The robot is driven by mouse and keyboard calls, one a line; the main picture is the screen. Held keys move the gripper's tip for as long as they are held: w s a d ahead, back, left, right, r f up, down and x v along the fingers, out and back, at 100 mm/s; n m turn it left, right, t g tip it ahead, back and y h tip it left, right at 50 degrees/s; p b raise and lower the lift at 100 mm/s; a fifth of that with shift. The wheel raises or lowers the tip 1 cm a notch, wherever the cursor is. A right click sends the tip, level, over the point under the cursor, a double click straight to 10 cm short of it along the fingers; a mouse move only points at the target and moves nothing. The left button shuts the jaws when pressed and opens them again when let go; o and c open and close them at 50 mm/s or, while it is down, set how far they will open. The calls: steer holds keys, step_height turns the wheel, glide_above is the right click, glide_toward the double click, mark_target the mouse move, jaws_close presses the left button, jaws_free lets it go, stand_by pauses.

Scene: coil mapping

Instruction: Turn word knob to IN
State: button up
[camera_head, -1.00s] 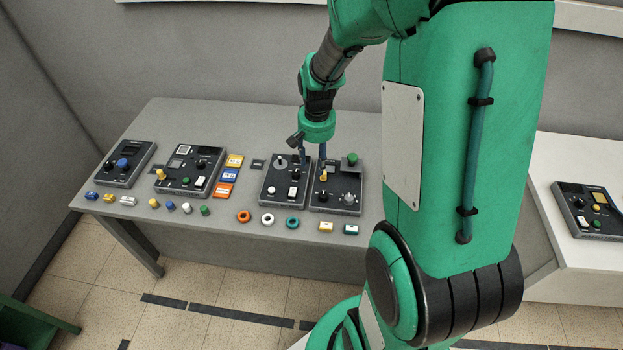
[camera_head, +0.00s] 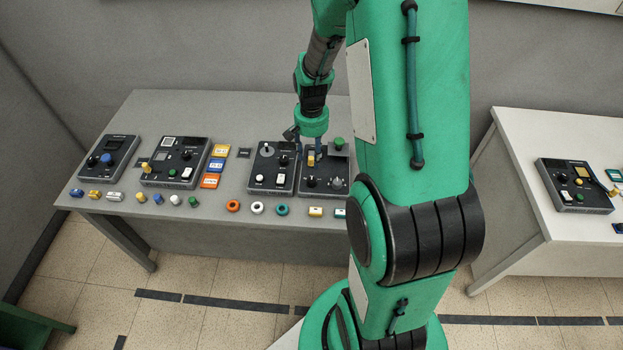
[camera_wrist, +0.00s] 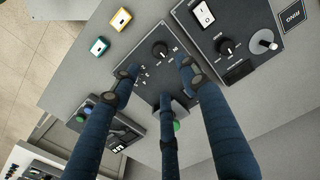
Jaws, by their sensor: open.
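My gripper (camera_head: 309,150) points down over the dark control panel (camera_head: 324,188) at the right end of the grey table. In the wrist view my gripper (camera_wrist: 158,74) has its blue-black fingers spread apart with nothing held between them. A black knob (camera_wrist: 160,49) with small white lettering around it sits on that panel, just beyond the fingertips. Knobs also show on the panel in the head view, a black one (camera_head: 311,181) and a grey one (camera_head: 337,184). The lettering is too small to read, so I cannot tell which knob is the word knob.
A neighbouring panel (camera_head: 271,168) stands close on the left, with a white rocker switch. A green button (camera_head: 338,143) rises behind my gripper. Loose rings and small blocks line the table's front edge. A white table (camera_head: 520,132) with another panel is at the right.

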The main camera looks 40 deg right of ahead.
mark_target(311, 180)
step_height(311, 180, down, 13)
steer(key=shift+f+b, duration=0.1)
steer(key=shift+b, duration=1.05)
steer(key=shift+c, duration=0.2)
jaws_close()
